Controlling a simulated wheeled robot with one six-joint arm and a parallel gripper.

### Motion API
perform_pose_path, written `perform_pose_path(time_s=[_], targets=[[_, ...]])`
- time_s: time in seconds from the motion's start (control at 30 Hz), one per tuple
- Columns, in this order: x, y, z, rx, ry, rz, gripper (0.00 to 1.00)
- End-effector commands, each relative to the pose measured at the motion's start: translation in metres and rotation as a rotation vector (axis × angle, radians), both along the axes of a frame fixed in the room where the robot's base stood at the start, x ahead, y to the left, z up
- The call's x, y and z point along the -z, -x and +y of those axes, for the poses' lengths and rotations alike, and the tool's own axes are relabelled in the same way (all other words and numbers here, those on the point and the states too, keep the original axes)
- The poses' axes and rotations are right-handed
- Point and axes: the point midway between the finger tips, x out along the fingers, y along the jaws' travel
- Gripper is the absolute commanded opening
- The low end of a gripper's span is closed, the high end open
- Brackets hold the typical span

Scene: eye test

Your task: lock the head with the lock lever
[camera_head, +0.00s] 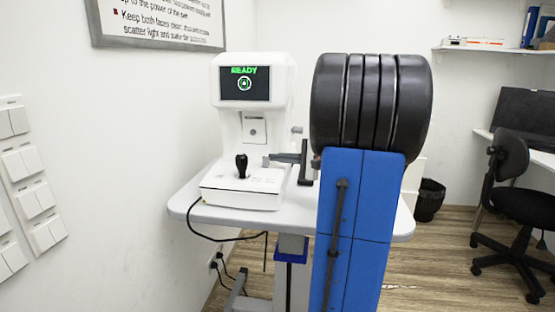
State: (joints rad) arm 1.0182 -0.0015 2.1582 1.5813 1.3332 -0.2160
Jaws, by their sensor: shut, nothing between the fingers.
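The white eye-test device (228,188) stands on a small table, with its head (284,85) upright above the base. Its dark screen (245,83) shows green "READY" and a round green icon with a lock-like sign. A black joystick (241,166) stands upright on the base. A small grey knob (297,130) sticks out at the head's right side; I cannot tell whether it is the lock lever. My gripper (267,161) is shut and empty, pointing left in front of the device's lower right part. I cannot tell whether it touches the device.
The light grey table top (190,211) has a little bare room left of the device. My own arm hides its right part. A black cable (225,238) hangs off the front edge. A black chair (520,190), a desk and a bin (429,200) stand at the right.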

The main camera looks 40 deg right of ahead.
Motion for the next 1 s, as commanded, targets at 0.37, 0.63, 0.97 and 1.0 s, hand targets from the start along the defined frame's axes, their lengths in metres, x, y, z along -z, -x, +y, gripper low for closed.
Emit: perform_pose_path(time_s=[0.37, 0.63, 0.97, 1.0], targets=[[-0.002, 0.002, 0.002, 0.000, 0.071, -0.056, 0.00], [-0.006, 0.005, 0.007, 0.000, 0.226, -0.178, 0.00], [-0.009, 0.011, 0.014, 0.000, 0.436, -0.339, 0.00], [-0.009, 0.011, 0.014, 0.000, 0.434, -0.339, 0.00]])
